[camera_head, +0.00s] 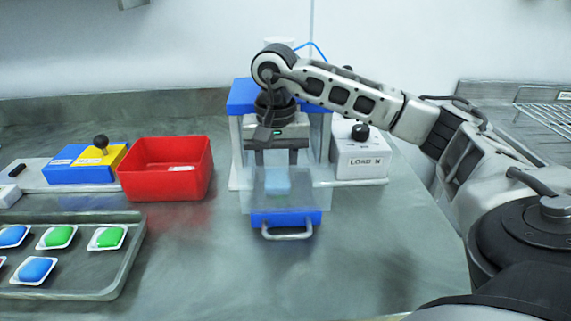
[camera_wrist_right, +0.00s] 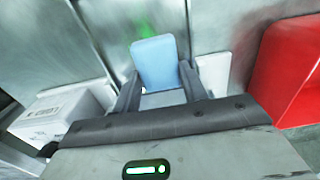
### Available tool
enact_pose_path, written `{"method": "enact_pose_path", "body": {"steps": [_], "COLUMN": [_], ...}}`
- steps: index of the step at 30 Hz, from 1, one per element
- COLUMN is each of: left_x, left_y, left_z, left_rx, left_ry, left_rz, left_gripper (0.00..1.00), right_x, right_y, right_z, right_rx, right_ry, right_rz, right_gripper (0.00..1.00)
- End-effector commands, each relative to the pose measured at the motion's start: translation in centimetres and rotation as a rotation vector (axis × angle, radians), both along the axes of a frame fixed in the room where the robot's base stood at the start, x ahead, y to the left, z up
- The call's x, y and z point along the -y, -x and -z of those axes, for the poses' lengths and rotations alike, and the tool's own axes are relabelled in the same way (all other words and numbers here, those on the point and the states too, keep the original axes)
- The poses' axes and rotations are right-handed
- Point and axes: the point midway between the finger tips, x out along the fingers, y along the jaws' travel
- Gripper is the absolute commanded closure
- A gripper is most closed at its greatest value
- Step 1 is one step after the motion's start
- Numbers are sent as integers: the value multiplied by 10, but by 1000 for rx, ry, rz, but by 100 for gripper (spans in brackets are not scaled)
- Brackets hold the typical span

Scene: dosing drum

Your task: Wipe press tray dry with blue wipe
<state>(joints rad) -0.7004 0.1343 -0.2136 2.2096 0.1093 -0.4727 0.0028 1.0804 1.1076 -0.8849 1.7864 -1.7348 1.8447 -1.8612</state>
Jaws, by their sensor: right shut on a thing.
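The press, with a blue top (camera_head: 243,97), stands at the middle of the bench. Its tray (camera_head: 285,217) has a blue front and a grey handle and sits low at the front of the press. My right gripper (camera_head: 276,168) points down over the tray and is shut on the light blue wipe (camera_head: 277,181). In the right wrist view the wipe (camera_wrist_right: 155,62) is held between the two fingers (camera_wrist_right: 160,88). I cannot tell whether the wipe touches the tray surface. My left gripper is not in view.
A red bin (camera_head: 166,168) stands left of the press. A blue and yellow box with a black knob (camera_head: 86,163) is further left. A white box with a black knob (camera_head: 360,160) is at right. A metal tray (camera_head: 125,254) holds several pods at front left.

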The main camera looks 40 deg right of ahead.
Motion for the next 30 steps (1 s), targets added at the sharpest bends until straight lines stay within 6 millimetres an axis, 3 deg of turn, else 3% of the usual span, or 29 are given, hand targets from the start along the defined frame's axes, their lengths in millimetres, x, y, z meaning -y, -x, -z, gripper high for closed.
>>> {"method": "enact_pose_path", "body": {"steps": [8,30], "left_x": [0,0], "left_y": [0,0], "left_z": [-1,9], "left_rx": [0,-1], "left_ry": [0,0], "left_rz": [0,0], "left_gripper": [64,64], "right_x": [-4,25], "right_y": [-3,22], "right_z": [2,0], "right_rx": [-3,-4], "right_ry": [-1,0], "right_rz": [0,0], "right_gripper": [76,76]}}
